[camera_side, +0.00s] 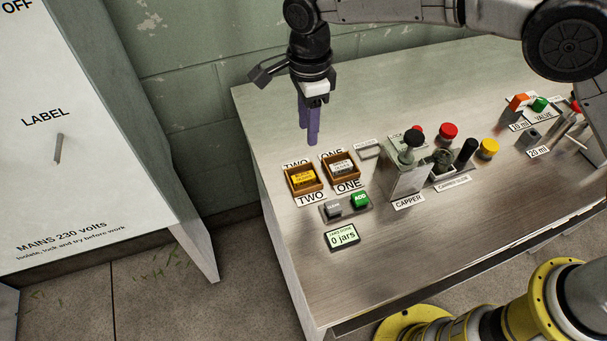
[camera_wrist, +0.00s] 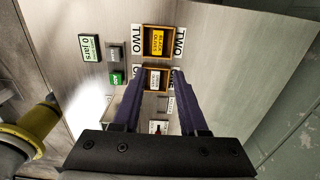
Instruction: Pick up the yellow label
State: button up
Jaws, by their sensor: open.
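The yellow label (camera_side: 303,178) lies in a small wooden tray (camera_side: 291,191) marked TWO on the bench. It also shows in the wrist view (camera_wrist: 158,42), near the top middle. A white label (camera_side: 342,167) lies in a matching tray (camera_side: 329,180) marked ONE beside it. My gripper (camera_side: 313,142) is above the bench, up and behind the trays in the side view, with its purple fingers pointing down. In the wrist view the fingers (camera_wrist: 155,75) are apart with nothing held between them, framing the white label's tray.
A grey and green button box (camera_side: 347,206) and a counter reading 0 jars (camera_side: 342,237) sit in front of the trays. A capper (camera_side: 407,172) with red, black and yellow parts stands to the right. The bench's front right is clear. A white cabinet (camera_side: 85,150) stands left.

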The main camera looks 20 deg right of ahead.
send_over(303, 177)
jog(key=f, duration=0.8)
jog(key=shift+w+d+f, duration=0.1)
jog(key=shift+d+f, duration=0.1)
jog(key=shift+d, duration=0.15)
jog(key=shift+a+f, duration=0.15)
jog(key=shift+f, duration=1.25)
jog(key=shift+a+f, duration=0.15)
jog(key=shift+f, duration=1.2)
grip_shut()
